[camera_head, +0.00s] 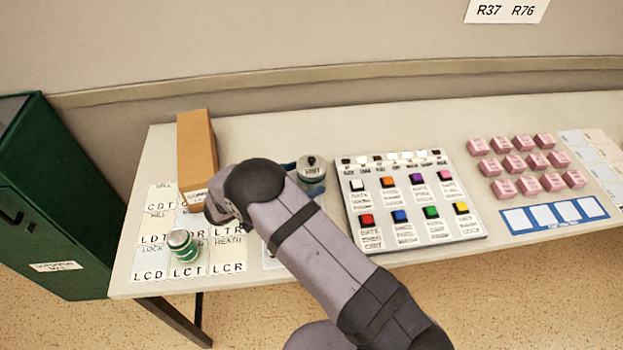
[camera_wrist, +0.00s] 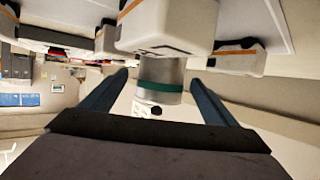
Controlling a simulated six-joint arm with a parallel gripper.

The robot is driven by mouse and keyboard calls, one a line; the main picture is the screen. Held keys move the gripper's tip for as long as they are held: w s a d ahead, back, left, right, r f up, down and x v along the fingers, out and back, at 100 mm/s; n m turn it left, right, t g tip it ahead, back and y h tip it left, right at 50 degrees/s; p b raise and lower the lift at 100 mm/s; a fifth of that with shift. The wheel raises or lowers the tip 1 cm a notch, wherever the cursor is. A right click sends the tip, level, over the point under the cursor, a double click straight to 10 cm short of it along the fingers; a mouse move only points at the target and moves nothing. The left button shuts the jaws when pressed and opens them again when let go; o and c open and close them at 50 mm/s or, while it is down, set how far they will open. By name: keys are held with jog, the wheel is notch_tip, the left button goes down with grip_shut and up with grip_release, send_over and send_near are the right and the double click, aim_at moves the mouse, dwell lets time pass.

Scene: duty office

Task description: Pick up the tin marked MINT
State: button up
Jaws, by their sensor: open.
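The tin marked MINT (camera_head: 312,170) stands on the table, left of the button panel. It is grey with a black knob on its lid. My gripper (camera_head: 302,179) is open, with blue fingers showing beside the tin; my arm hides part of them. In the wrist view a silver tin (camera_wrist: 161,77) with a teal band and black knob appears between the two open fingers of my gripper (camera_wrist: 158,79). I cannot tell whether the fingers touch it. Another tin (camera_head: 182,245), green and white, stands on the lettered cards at left; its marking is unreadable.
A brown box (camera_head: 196,150) stands at the back left. The button panel (camera_head: 408,199) is close on the tin's right. Several pink blocks (camera_head: 520,164) and a blue-edged strip (camera_head: 555,214) lie further right. A green cabinet (camera_head: 60,210) stands left of the table.

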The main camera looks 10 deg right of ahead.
aim_at(312, 159)
jog(key=shift+p+x, duration=0.75)
jog(key=shift+x, duration=1.4)
jog(key=shift+a, duration=0.1)
jog(key=shift+c, duration=0.5)
jog(key=shift+w, duration=0.1)
jog(key=c, duration=1.3)
jog(key=shift+r, duration=0.15)
jog(key=shift+r+b, duration=1.05)
jog(key=shift+r, duration=3.8)
